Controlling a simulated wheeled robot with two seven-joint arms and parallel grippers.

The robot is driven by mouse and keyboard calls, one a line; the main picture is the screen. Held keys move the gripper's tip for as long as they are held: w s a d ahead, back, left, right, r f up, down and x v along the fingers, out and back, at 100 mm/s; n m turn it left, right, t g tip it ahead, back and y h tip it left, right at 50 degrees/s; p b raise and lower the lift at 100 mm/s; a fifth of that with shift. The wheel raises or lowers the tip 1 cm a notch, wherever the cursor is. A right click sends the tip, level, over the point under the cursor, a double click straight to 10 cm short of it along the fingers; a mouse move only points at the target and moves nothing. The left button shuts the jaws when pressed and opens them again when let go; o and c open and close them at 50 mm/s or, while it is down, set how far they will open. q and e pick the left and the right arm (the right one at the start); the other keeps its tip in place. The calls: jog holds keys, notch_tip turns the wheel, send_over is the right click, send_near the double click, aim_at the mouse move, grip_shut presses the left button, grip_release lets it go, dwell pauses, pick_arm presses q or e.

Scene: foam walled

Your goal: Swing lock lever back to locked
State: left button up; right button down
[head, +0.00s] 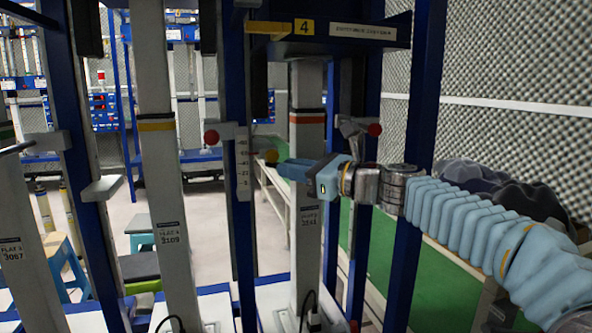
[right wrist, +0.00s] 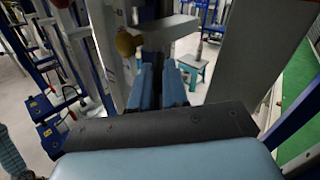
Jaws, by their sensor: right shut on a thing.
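A lock lever with a mustard ball knob (head: 271,156) is beside the column with the orange band (head: 307,118), under the sign marked 4. The knob also shows in the right wrist view (right wrist: 126,43), close to a grey bar (right wrist: 165,28). My right gripper (head: 288,168) reaches in from the right, level, its blue fingers just right of the knob. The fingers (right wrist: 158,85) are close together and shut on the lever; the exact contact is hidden. My left gripper is in neither view.
Red-knobbed levers (head: 211,137) (head: 375,130) sit on either side. A scale plate (head: 242,165), blue posts (head: 405,240) and white columns (head: 165,180) crowd the space. A teal stool (head: 140,228) stands behind.

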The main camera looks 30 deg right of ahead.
jog(key=shift+s+a+m+t+h, duration=0.1)
jog(key=shift+a+m+t+h, duration=0.2)
jog(key=shift+m+h, duration=0.3)
jog(key=shift+s+a+m+t+h, duration=0.1)
jog(key=shift+a+m+t+h, duration=0.25)
jog(key=shift+h, duration=0.45)
jog(key=shift+d, duration=0.1)
jog(key=c, duration=1.1)
grip_release()
jog(key=shift+s, duration=0.1)
jog(key=v, duration=1.3)
jog(key=shift+s+d+r+p, duration=0.1)
jog(key=shift+s+d+p, duration=0.05)
jog(key=shift+s+p, duration=0.2)
jog(key=shift+c, duration=0.5)
